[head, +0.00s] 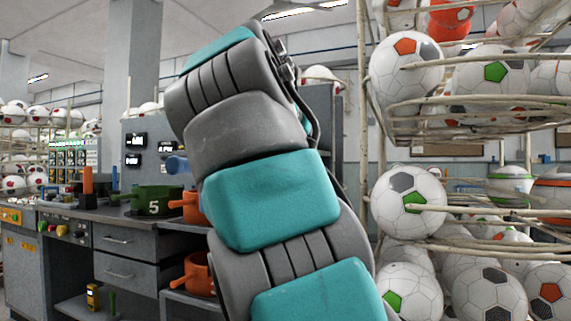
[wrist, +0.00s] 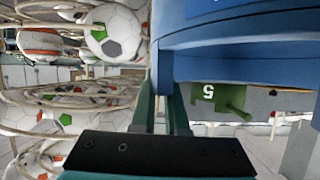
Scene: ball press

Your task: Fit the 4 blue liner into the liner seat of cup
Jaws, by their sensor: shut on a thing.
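My gripper (wrist: 163,95) is shut on a large curved blue piece, the blue liner (wrist: 235,62), which fills the upper right of the wrist view. No number shows on the liner's visible side. A green cup (head: 152,200) marked 5 stands on the grey bench in the head view. It also shows, tilted, behind the liner in the wrist view (wrist: 222,98). A small blue part (head: 176,164) shows beside my arm in the head view; I cannot tell what it belongs to. My gripper is hidden in the head view. No liner seat is visible.
My arm blocks the middle of the head view. Wire racks (head: 470,101) full of footballs stand close on the right.

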